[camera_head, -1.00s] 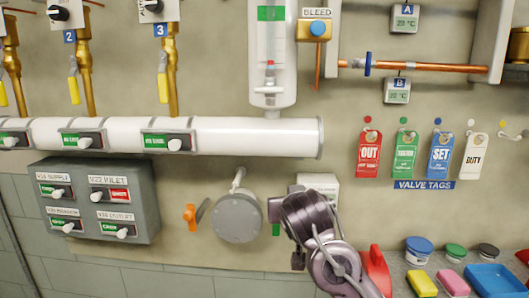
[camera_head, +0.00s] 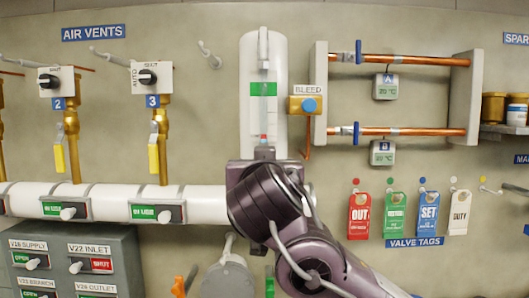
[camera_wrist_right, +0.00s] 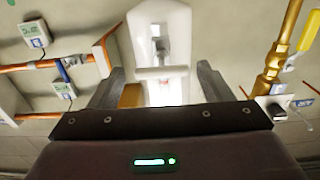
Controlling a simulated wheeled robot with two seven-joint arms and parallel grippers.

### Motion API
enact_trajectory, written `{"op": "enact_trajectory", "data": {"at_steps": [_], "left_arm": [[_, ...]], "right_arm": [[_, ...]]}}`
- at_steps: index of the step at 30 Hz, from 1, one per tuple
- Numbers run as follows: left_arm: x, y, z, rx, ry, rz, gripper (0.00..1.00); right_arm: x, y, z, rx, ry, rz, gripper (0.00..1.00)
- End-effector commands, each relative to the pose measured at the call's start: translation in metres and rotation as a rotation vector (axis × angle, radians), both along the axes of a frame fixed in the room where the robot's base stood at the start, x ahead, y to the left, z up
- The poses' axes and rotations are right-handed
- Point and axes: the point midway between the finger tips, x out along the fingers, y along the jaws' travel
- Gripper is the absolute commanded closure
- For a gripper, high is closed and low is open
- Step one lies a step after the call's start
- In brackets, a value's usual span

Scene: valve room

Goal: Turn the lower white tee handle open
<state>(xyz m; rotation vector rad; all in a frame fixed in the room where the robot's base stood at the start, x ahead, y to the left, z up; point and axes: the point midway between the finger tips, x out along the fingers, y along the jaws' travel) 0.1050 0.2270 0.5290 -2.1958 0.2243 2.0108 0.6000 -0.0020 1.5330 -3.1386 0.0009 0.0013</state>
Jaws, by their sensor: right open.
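The white gauge column (camera_head: 282,70) stands upright on the wall, with a white fitting (camera_head: 263,45) at its upper end. My right arm covers its lower end in the head view. In the right wrist view, which looks upside down, the gauge (camera_wrist_right: 178,20) lies ahead. A pale crossbar (camera_wrist_right: 160,73), apparently the lower white tee handle, shows between the fingers of my right gripper (camera_wrist_right: 160,69). The gripper is open, one finger on each side; I see no contact. My left gripper is out of view.
The bleed box with blue knob (camera_head: 309,105) is close right of the gauge. Copper pipes (camera_head: 400,131) run farther right. The white main pipe (camera_head: 105,203) passes below, partly behind my arm. Brass vents with yellow levers (camera_head: 153,158) are left.

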Motion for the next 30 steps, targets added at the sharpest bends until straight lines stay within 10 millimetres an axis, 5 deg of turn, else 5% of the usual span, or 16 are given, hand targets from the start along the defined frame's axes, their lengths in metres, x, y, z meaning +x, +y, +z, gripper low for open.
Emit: {"op": "enact_trajectory", "data": {"at_steps": [14,24,30], "left_arm": [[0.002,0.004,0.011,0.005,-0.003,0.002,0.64],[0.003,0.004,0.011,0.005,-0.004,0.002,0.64],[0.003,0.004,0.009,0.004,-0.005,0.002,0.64]], "right_arm": [[0.018,0.0,-0.001,-0.002,0.0,0.0,0.29],[0.018,0.0,-0.001,-0.001,0.0,0.0,0.72],[0.017,0.0,-0.001,-0.014,0.0,0.0,0.72]]}}
